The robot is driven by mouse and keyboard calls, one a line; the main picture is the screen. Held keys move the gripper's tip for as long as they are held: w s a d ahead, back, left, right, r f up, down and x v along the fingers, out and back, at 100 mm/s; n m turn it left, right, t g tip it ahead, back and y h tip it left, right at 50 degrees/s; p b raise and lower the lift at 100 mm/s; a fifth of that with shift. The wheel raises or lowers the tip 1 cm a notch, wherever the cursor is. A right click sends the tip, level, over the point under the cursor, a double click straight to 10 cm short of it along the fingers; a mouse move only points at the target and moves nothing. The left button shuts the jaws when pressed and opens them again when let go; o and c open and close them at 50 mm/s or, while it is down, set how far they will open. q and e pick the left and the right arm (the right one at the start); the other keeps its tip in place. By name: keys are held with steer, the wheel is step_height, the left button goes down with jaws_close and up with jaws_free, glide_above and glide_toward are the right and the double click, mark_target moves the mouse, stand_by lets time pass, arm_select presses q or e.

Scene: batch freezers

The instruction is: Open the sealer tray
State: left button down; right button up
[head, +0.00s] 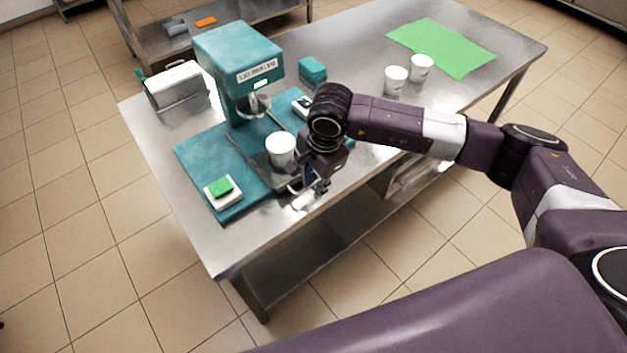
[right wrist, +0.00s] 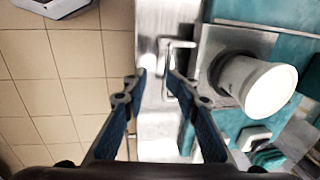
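The teal sealer (head: 240,65) stands on a teal base on the steel table. Its grey tray (head: 262,172) extends out in front of the sealing head, with a white cup (head: 281,149) in it. In the right wrist view the cup (right wrist: 262,88) sits right of the tray's metal loop handle (right wrist: 181,43). My right gripper (right wrist: 157,78) is at this handle, fingers apart, with the handle's outer bar near the right fingertip. I cannot tell whether they touch. In the head view the right gripper (head: 312,186) is at the tray's front, partly hiding the handle. My left gripper is not in view.
A green-topped white pad (head: 222,191) lies left of the tray. A metal holder (head: 178,86) and a teal block (head: 312,69) flank the sealer. Two white cups (head: 396,80) (head: 421,67) stand near a green mat (head: 442,46). The table's front edge is close below the gripper.

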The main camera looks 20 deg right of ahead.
steer(key=shift+r, duration=0.3)
step_height(320, 180, up, 11)
steer(key=s, duration=0.2)
steer(key=shift+d, duration=0.4)
steer(key=shift+a, duration=0.1)
